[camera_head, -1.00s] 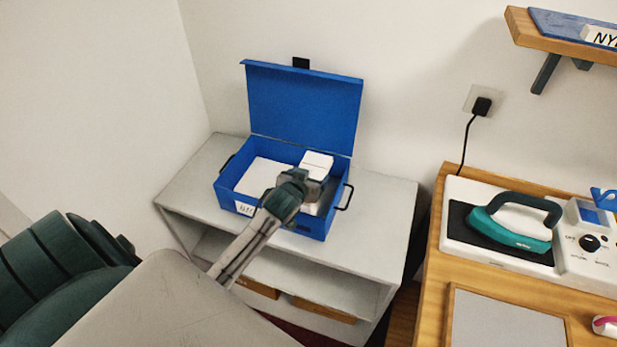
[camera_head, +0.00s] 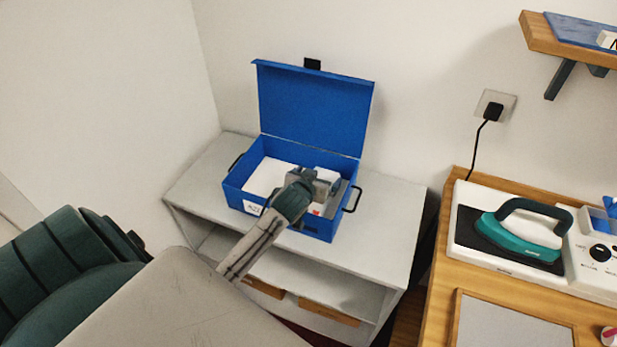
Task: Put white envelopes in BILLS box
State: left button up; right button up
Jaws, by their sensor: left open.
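The blue box (camera_head: 233,196) stands on a grey shelf unit with its lid (camera_head: 313,108) open against the wall. A white label on its front is partly hidden by my arm, and I cannot read it. White envelopes (camera_head: 268,176) lie flat in the left part of the box. More white paper (camera_head: 327,175) shows in the right part, partly behind my gripper. My left gripper (camera_head: 317,182) is open over the right part of the box, at or just inside its rim; whether it touches the paper is hidden. My right gripper is not in view.
The grey shelf unit (camera_head: 392,215) has free top surface right of the box. A wooden table (camera_head: 446,285) at right holds a teal iron (camera_head: 522,236) on a white station. A wall shelf (camera_head: 560,40) hangs at upper right.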

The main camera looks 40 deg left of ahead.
pick_arm(q)
jog(key=b+v, duration=0.2)
jog(key=v, duration=1)
jog(key=shift+f, duration=0.1)
